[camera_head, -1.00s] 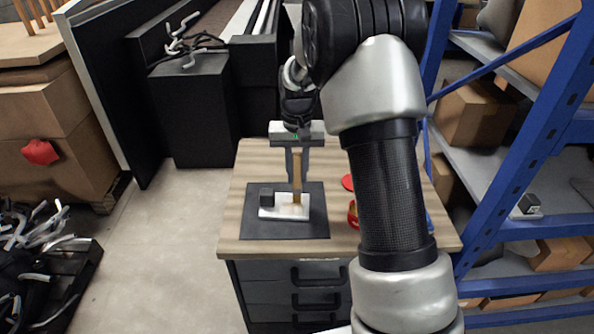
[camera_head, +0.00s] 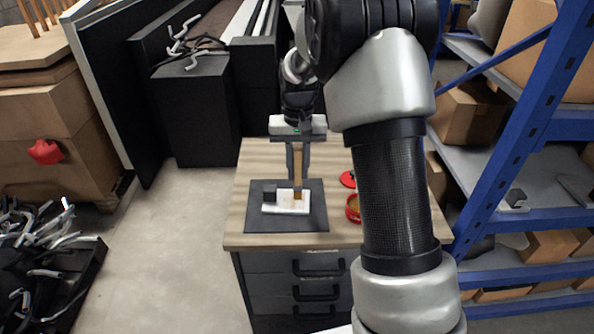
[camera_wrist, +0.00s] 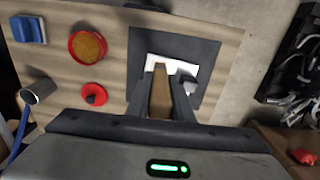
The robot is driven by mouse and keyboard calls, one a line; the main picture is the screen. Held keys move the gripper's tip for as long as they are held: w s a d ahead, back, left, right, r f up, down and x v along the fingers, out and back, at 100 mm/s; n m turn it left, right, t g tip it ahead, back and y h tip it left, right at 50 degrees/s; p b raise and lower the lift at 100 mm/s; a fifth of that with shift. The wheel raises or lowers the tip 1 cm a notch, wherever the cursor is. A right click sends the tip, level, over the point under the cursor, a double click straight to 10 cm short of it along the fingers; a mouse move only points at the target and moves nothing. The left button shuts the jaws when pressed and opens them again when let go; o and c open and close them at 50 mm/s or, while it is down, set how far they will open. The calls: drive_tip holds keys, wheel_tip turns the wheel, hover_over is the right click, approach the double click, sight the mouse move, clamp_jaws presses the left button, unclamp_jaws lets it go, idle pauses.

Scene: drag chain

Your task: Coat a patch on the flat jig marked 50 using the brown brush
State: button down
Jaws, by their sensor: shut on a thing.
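My gripper (camera_head: 297,146) is shut on the brown brush (camera_head: 298,166), which points down with its lower end at the white flat jig (camera_head: 288,209). The brush also shows between the fingers in the wrist view (camera_wrist: 161,92). The jig lies on a dark mat (camera_head: 262,225) and carries a dark block on its left side. A faint tan patch shows on the jig beside the brush tip. I cannot tell if the tip touches the jig. The jig's marking cannot be read. In the wrist view the jig (camera_wrist: 181,66) is partly hidden by the brush and fingers.
A red tin with amber contents (camera_wrist: 87,46), a red lid (camera_wrist: 94,94), a blue block (camera_wrist: 28,29) and a grey-ended cup-like item (camera_wrist: 38,91) stand on the wooden tabletop (camera_head: 245,187). Blue shelving (camera_head: 520,120) stands close at the right.

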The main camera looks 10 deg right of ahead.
sight(298, 149)
drive_tip(key=shift+r+p, duration=0.95)
drive_tip(key=shift+r, duration=0.8)
